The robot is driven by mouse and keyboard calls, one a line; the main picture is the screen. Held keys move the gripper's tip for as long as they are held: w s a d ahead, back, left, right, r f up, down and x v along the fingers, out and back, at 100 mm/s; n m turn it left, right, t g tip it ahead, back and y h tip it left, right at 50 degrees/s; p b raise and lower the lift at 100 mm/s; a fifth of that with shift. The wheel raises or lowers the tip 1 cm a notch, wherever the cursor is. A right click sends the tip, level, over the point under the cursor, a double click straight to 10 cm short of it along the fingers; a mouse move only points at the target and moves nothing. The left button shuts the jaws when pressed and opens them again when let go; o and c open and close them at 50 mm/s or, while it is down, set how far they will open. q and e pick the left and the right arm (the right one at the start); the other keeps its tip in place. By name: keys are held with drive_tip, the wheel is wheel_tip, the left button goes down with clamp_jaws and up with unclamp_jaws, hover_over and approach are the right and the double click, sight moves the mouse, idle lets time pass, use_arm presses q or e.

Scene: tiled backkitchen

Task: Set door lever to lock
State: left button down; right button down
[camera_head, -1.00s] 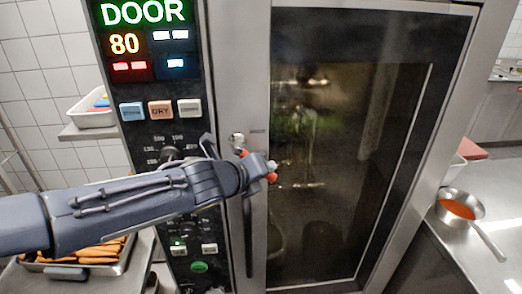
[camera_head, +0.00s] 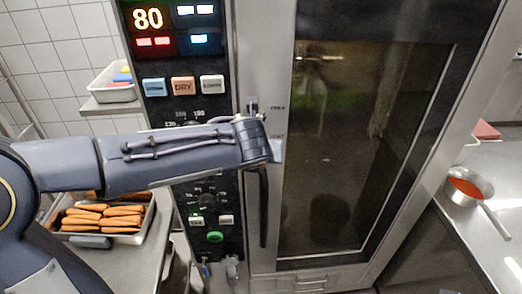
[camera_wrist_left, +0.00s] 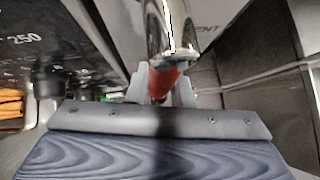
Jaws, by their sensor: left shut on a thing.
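The oven door (camera_head: 370,130) has a large dark glass pane and stands shut. The door lever shows a chrome end (camera_head: 251,104) on the door's left frame in the head view; the rest is hidden behind my wrist. In the left wrist view the lever has a shiny metal shaft and a red grip (camera_wrist_left: 164,80). My left gripper (camera_wrist_left: 161,92) is shut on the lever, its pale fingers on both sides of the red grip. In the head view my left wrist covers the fingers. My right gripper is not in view.
A control panel (camera_head: 180,62) with lit displays, buttons and knobs stands left of the door. A long black vertical bar (camera_head: 263,210) runs below my wrist. A pan of red sauce (camera_head: 468,188) stands on the right counter.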

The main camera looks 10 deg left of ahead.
use_arm(q)
drive_tip(key=shift+a, duration=0.15)
idle(0.4)
drive_tip(key=c, duration=1.3)
unclamp_jaws()
drive_tip(key=v, duration=0.7)
drive_tip(key=shift+s+r+b, duration=0.3)
drive_tip(key=shift+s+b, duration=0.05)
